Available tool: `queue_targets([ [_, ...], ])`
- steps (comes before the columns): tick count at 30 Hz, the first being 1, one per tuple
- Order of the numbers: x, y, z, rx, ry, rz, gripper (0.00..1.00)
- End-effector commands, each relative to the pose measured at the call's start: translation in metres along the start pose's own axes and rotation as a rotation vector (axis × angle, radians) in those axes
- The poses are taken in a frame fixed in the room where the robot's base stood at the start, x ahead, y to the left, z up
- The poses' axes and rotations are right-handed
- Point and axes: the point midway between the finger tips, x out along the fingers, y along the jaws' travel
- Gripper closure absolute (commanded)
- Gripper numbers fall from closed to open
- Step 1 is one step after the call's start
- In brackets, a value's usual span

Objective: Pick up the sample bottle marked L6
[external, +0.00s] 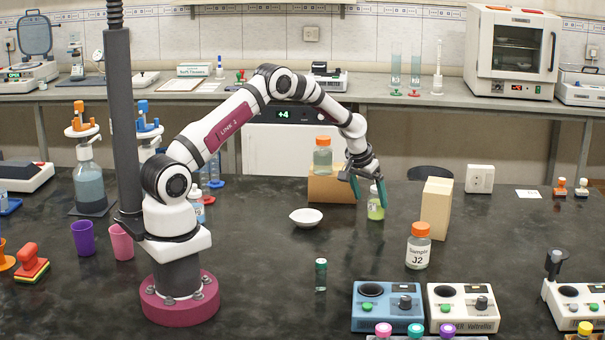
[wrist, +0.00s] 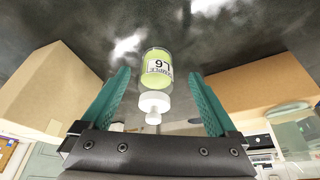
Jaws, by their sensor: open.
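The L6 sample bottle (external: 376,206) stands on the dark bench and holds yellow-green liquid. In the wrist view the bottle (wrist: 158,72) shows a label reading L6 and a white cap with a narrow tip, and it lies between the two green fingers. My gripper (external: 368,186) is open around the top of the bottle in the external view. In the wrist view my gripper (wrist: 160,92) has clear gaps on both sides of the bottle. The bottle's upper part is partly hidden by the fingers in the external view.
A cardboard box (external: 332,190) with an orange-capped bottle (external: 323,157) on it stands left of L6. A tan block (external: 434,208) stands to the right, with the Sample J2 bottle (external: 418,247) in front. A white dish (external: 306,217) lies at the left.

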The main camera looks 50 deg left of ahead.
Motion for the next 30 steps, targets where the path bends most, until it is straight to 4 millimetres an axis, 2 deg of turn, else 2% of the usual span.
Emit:
queue_targets([
  [3,0.025,0.004,-0.007,0.001,-0.002,0.000,0.06],
  [6,0.040,0.004,-0.008,0.000,-0.001,-0.001,0.06],
  [14,0.046,0.004,-0.008,0.000,0.000,-0.001,0.06],
  [30,0.045,0.004,-0.008,0.000,0.000,-0.001,1.00],
])
